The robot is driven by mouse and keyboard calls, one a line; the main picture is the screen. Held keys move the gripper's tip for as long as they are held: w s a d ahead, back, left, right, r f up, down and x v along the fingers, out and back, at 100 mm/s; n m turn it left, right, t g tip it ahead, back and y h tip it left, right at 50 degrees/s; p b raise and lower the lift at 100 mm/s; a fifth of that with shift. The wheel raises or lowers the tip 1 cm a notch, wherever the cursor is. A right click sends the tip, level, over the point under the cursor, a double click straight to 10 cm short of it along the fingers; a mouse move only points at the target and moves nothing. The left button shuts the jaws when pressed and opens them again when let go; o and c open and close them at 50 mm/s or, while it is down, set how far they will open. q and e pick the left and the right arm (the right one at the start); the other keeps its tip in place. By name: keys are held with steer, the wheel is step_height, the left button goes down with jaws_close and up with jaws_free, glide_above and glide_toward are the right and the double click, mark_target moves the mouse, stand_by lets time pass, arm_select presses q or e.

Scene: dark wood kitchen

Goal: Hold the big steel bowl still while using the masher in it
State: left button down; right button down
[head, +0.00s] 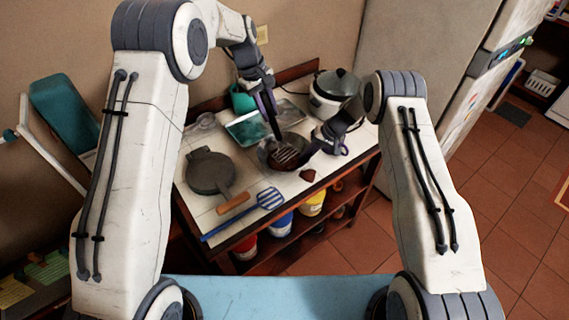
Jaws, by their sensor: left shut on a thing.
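The big steel bowl (267,159) stands on the white-tiled top of the wooden cart, in the middle of the view. My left gripper (266,104) is above the bowl, shut on the masher (287,154). The masher's dark handle slants down from the gripper, and its slotted head shows inside the bowl. My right gripper (310,150) is low at the right side of the bowl, by the rim. Its fingers are small and dark here, so I cannot tell whether they are closed on the rim. The bowl's contents are unclear.
A round dark iron press (211,173) with a wooden handle lies left of the bowl. A blue slotted spatula (243,214) lies at the front edge. A rice cooker (332,94) and a teal tray (248,131) stand behind.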

arm_select(q)
steer(key=shift+f, duration=0.2)
steer(key=shift+a+x, duration=0.15)
steer(key=shift+x, duration=0.55)
steer(key=shift+a+x, duration=0.2)
steer(key=shift+x, duration=0.5)
steer(key=shift+f, duration=0.1)
steer(key=shift+d+v, duration=0.2)
steer(key=shift+v, duration=0.6)
steer(key=shift+d+v, duration=0.2)
steer(key=shift+v, duration=0.6)
steer(key=shift+a+x, duration=0.2)
steer(key=shift+x, duration=0.55)
steer(key=shift+a+x, duration=0.15)
steer(key=shift+x, duration=0.6)
steer(key=shift+d+v, duration=0.2)
steer(key=shift+v, duration=0.55)
steer(key=shift+d+v, duration=0.15)
steer(key=shift+v, duration=0.6)
